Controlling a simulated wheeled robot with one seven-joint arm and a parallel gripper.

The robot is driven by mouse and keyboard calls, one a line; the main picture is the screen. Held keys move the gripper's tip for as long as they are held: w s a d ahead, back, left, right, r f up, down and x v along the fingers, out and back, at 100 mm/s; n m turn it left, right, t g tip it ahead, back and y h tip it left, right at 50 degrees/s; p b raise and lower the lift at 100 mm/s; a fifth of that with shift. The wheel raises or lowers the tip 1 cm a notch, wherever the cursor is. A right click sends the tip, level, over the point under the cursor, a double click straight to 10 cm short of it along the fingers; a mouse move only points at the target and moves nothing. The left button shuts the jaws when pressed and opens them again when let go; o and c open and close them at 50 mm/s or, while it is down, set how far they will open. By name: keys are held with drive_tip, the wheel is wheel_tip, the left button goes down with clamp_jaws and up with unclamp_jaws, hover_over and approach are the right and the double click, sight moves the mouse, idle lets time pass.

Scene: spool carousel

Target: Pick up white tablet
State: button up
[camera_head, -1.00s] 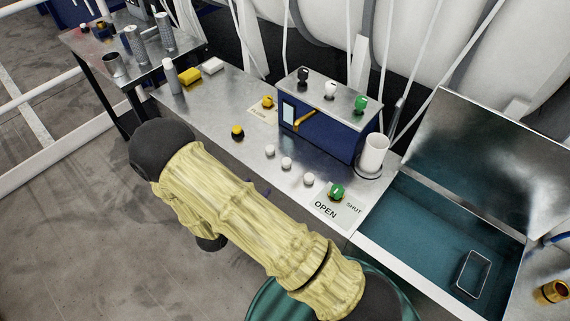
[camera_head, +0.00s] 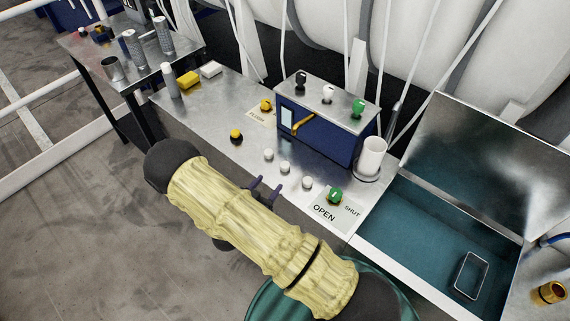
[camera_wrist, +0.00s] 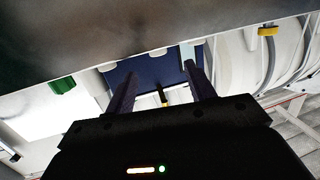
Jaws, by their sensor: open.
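Three small round white pieces that look like tablets stand in a row near the bench's front edge: a left one (camera_head: 269,154), a middle one (camera_head: 285,167) and a right one (camera_head: 307,182). I cannot tell which the task means. My gripper (camera_head: 264,183) is open and empty, just in front of the row at the bench edge, apart from the pieces. In the wrist view, which looks upside down, the two fingers (camera_wrist: 160,68) point toward the blue box. Pale pieces at the metal edge show beyond the fingers, partly cut off.
A green knob (camera_head: 335,195) on an OPEN/SHUT label is right of the row. A yellow-black knob (camera_head: 236,137) is left. Behind are a blue box (camera_head: 318,135) with a yellow lever and a white cup (camera_head: 372,157).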

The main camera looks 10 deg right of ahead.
sight(282, 168)
drive_tip(key=p+x, duration=0.1)
drive_tip(key=x, duration=0.5)
drive_tip(key=shift+w+d+r+p, duration=0.2)
drive_tip(key=shift+w+d+p, duration=0.2)
drive_tip(key=shift+p, duration=0.25)
drive_tip(key=p+x, duration=0.1)
drive_tip(key=x, duration=0.2)
drive_tip(key=shift+d+p, duration=0.25)
drive_tip(key=shift+p, duration=0.15)
drive_tip(key=shift+w+d+f, duration=0.1)
drive_tip(key=shift+w+d, duration=0.1)
drive_tip(key=shift+w, duration=0.1)
drive_tip(key=c, duration=1)
